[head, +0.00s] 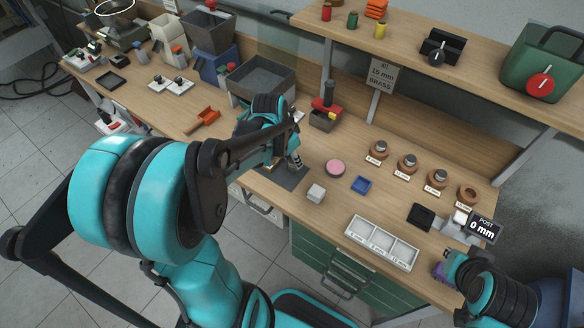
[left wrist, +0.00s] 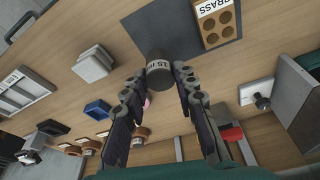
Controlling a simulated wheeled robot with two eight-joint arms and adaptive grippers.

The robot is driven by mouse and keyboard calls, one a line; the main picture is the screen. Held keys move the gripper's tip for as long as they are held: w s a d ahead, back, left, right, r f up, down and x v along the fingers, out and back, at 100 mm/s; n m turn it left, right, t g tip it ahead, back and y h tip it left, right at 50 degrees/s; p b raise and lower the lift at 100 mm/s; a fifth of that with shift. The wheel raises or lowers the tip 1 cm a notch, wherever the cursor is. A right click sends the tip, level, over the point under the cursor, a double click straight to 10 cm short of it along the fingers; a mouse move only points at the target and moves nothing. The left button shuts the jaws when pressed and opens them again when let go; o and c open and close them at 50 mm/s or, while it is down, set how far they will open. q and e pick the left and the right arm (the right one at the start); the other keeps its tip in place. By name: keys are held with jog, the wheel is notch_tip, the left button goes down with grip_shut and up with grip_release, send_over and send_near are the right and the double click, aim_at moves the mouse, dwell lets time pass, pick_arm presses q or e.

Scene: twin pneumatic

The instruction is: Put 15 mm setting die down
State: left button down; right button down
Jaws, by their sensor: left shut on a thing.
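The 15 mm setting die (left wrist: 158,68) is a dark cylinder with a white label band, seen in the left wrist view. My left gripper (left wrist: 156,82) is shut on it, with a finger at each side. In the head view my left gripper (head: 294,160) is over the dark grey mat (head: 291,180) near the bench's middle; the die is mostly hidden there. The mat also shows beyond the die in the left wrist view (left wrist: 182,32). I cannot tell whether the die touches the mat. My right gripper (head: 446,262) is low at the right front; its fingers are unclear.
Several wooden ring holders (head: 409,164) stand in a row at the right; the rightmost (head: 467,194) looks empty. A white compartment tray (head: 382,243), grey block (head: 316,193), blue tray (head: 361,184) and pink disc (head: 335,167) lie near. A BRASS block (left wrist: 215,20) sits on the mat.

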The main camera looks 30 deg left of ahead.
aim_at(292, 167)
pick_arm(q)
notch_tip(292, 167, down, 4)
jog(key=shift+r+b, duration=0.2)
jog(key=shift+b, duration=0.7)
jog(key=shift+f, duration=0.25)
jog(key=shift+r, duration=0.1)
jog(key=c, duration=1.2)
grip_release()
